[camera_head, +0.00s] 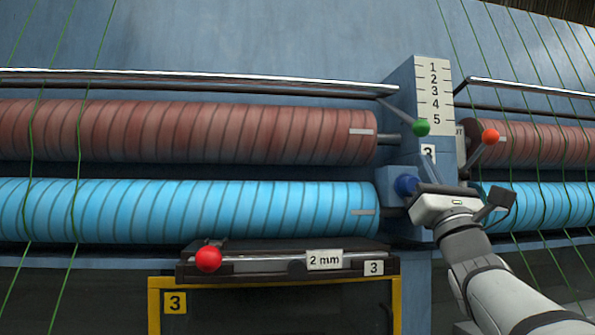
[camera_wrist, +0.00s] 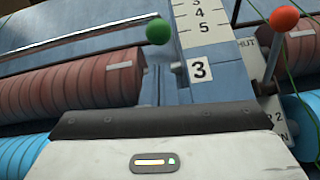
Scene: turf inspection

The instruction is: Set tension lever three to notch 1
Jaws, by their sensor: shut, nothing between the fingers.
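Tension lever three has a green knob (camera_head: 421,127) on a thin rod. In the head view the knob is at the lower left of the white number scale (camera_head: 434,88), just below the 5. The wrist view shows the green knob (camera_wrist: 158,31) left of the 5 on the scale (camera_wrist: 200,22). A label "3" (camera_wrist: 199,71) sits below the scale. My gripper (camera_head: 438,188) is below the green knob, in front of the blue housing, apart from the knob. It is shut and empty; its fingertips are hard to make out.
An orange-knobbed lever (camera_head: 490,136) stands close right, by a partly hidden "SHUT" label. Brown (camera_head: 200,132) and blue (camera_head: 200,208) rollers lie left. A red-knobbed slide (camera_head: 208,259) marked "2 mm" is below. Green strands (camera_head: 545,190) hang at right.

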